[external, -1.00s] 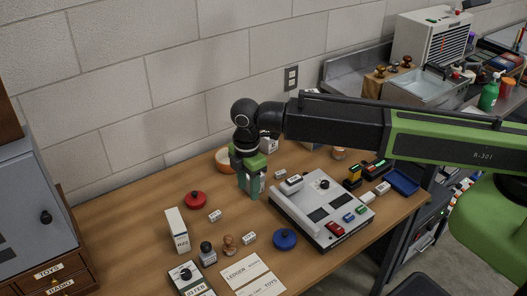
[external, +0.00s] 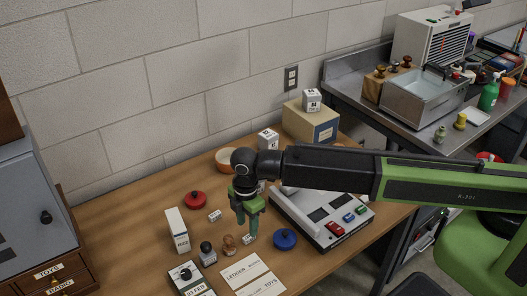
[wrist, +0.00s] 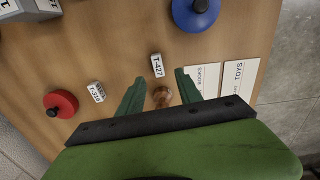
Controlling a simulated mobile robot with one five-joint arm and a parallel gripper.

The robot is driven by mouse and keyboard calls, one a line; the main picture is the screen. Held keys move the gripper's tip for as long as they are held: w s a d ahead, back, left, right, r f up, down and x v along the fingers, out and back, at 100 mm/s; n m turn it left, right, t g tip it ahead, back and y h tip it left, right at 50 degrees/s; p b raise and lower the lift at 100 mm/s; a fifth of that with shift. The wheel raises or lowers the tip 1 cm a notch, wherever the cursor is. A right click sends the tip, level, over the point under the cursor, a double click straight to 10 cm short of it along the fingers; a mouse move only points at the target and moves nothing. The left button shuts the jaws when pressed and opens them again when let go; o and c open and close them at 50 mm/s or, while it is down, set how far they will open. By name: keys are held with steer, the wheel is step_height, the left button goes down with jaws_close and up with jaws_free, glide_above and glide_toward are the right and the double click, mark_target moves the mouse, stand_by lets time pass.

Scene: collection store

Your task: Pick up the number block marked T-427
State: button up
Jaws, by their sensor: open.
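The number block marked T-427 (wrist: 157,65) is a small white block with dark print. It lies on the wooden table just beyond and between my fingertips in the wrist view. In the external view the block (external: 247,240) shows partly behind my fingers. My gripper (wrist: 159,76) is open and empty, with its green fingers spread on either side of the line to the block. In the external view my gripper (external: 246,230) points down above the block. I cannot tell the exact height between them.
A wooden stamp (wrist: 162,96) stands close to the block, between my fingers in the wrist view. A blue knobbed lid (wrist: 196,13), a red knobbed lid (wrist: 61,103), another white number block (wrist: 96,91) and the BOOKS and TOYS cards (wrist: 239,78) lie around.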

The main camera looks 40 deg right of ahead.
mark_target(248, 237)
steer(key=shift+f, duration=0.25)
step_height(248, 237, down, 5)
steer(key=b, duration=0.5)
steer(key=shift+w+f, duration=0.15)
steer(key=shift+f, duration=0.05)
steer(key=shift+r, duration=0.2)
steer(key=shift+d, duration=0.1)
steer(key=shift+c, duration=0.4)
jaws_close()
